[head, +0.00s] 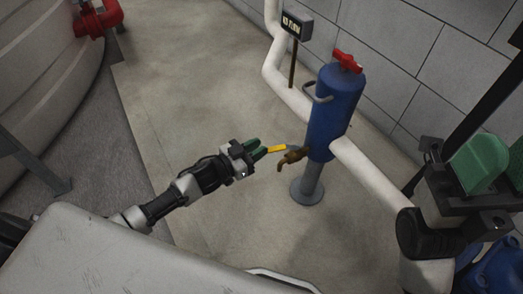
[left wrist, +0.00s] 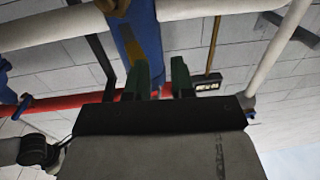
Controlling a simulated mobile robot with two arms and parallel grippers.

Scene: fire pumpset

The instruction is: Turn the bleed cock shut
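The bleed cock (head: 291,157) is a small brass tap on the side of a blue upright cylinder (head: 336,112). Its yellow lever (head: 277,149) points left toward my left gripper (head: 258,150). The green fingers are at the lever's free end; whether they touch it I cannot tell. In the left wrist view the left gripper (left wrist: 160,78) has its fingers apart, with the brownish-yellow lever (left wrist: 148,45) running toward the gap between them. My right gripper (head: 501,165) is at the right edge, fingers apart, away from the cock.
A white pipe (head: 368,176) runs from the cylinder toward the lower right. A red handle (head: 347,61) tops the cylinder. A block wall (head: 420,50) closes the back. The floor left of the cylinder is clear.

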